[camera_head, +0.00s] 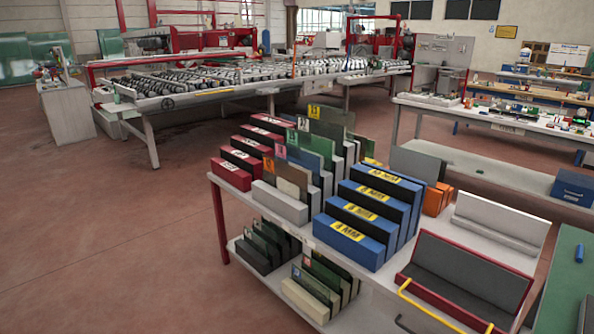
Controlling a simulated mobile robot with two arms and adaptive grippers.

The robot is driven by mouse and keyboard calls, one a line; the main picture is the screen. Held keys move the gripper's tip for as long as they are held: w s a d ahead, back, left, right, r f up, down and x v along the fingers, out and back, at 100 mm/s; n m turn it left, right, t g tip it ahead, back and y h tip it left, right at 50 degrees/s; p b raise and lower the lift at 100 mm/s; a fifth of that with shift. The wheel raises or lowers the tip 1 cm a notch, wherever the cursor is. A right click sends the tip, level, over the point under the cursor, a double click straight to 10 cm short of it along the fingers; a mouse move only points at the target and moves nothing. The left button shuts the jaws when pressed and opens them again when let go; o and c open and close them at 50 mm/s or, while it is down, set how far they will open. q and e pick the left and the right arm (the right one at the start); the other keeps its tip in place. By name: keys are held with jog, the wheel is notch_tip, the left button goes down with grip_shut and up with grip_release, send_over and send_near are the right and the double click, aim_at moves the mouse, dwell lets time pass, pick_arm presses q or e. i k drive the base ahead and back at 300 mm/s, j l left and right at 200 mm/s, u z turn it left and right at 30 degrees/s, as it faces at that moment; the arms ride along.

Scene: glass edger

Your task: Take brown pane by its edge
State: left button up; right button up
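A brown pane (292,174) stands upright on edge in the middle rack of the shelf cart, near the front of a row of dark green and grey panes. Its top edge shows above the light grey front block (279,202). Its lower part is hidden by the rack. Neither of my grippers is in view.
Red-fronted blocks (231,174) stand left of the pane and blue blocks with yellow labels (354,239) stand right. A red-framed grey tray (468,270) and yellow bar (428,308) are at the front right. Open floor (110,235) lies left.

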aim_at(287, 179)
jog(key=i+j+z, duration=0.1)
jog(key=z, duration=0.25)
jog(key=i+j+z, duration=0.15)
jog(key=z, duration=0.15)
jog(key=i+j+z, duration=0.2)
jog(key=z, duration=0.15)
